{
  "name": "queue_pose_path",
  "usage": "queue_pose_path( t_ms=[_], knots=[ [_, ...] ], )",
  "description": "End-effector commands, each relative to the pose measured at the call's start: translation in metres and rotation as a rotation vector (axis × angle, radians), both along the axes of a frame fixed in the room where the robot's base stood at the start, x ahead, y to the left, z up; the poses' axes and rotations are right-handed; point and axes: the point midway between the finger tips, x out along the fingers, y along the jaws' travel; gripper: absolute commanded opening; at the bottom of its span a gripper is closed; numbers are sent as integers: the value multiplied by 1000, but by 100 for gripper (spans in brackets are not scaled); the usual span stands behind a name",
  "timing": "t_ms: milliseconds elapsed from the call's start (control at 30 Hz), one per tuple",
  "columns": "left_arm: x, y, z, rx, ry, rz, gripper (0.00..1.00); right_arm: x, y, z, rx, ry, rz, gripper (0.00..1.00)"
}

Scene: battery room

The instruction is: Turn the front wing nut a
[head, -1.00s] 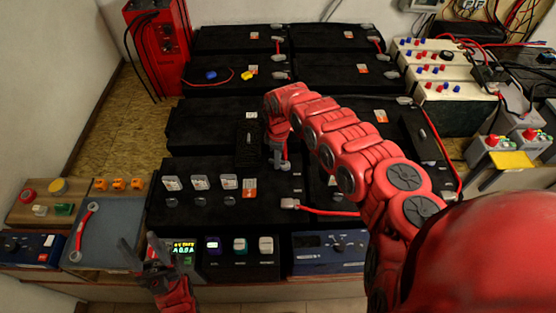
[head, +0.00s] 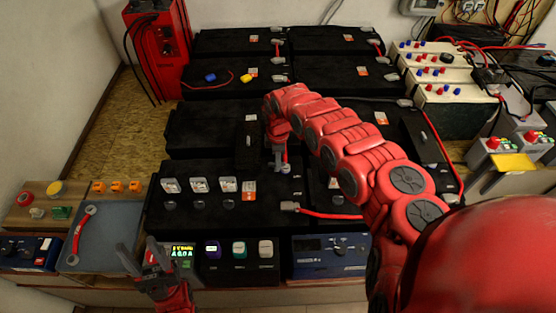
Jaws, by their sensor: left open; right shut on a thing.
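My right gripper (head: 280,164) reaches down from its bent red arm to the right rear part of the front black battery (head: 270,200). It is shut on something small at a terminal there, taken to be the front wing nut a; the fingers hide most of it. A small bright metal part shows at the fingertips. My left gripper (head: 143,255) is open and empty, low at the front left, above the edge between the grey-blue mat and the small display.
Several black batteries stand in rows behind. A red cable (head: 330,214) ends in a lug on the front battery. A grey-blue mat (head: 110,232) holds a red link (head: 84,235). A red charger unit (head: 160,48) stands at the back left.

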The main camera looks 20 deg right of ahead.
Motion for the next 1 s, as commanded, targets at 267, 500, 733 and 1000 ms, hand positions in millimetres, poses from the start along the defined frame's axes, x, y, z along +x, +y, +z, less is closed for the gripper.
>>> queue_pose_path(
  t_ms=[267, 500, 733, 1000],
  knots=[
    [0, 0, 0, 0, 0, 0, 50, 0, 0, 0, 0, -1, 0, 45],
    [0, 0, 0, 0, 0, 0, 50, 1, 0, 2, -1, -2, 0, 45],
    [0, 0, -1, 0, 0, 0, 50, 1, -3, 31, -4, -4, -2, 45],
    [0, 0, -9, 0, 0, 0, 50, 3, -2, 101, -4, -11, -1, 45]
  ],
)
